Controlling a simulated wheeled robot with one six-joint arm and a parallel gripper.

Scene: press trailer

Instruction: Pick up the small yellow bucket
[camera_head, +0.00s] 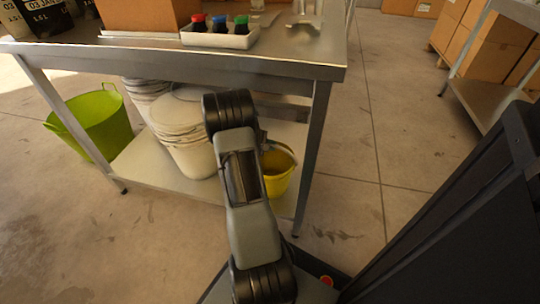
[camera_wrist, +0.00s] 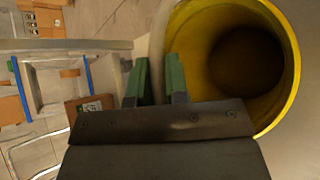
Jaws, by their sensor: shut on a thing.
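The small yellow bucket (camera_head: 278,170) stands on the lower shelf of the metal table, partly hidden behind my arm in the head view. In the wrist view the yellow bucket (camera_wrist: 291,70) fills the right side, its mouth facing the camera and its inside dark. My gripper (camera_wrist: 158,80) has its two green fingers at the bucket's left edge. The fingers are shut on the bucket at its rim or handle; which of the two I cannot tell. The fingertips are hidden in the head view.
White buckets (camera_head: 190,150) stand stacked just left of the yellow one on the lower shelf (camera_head: 150,180). The tabletop (camera_head: 290,62) and a table leg (camera_head: 316,150) are close to my arm. A green tub (camera_head: 98,122) is at the left. Open floor lies to the right.

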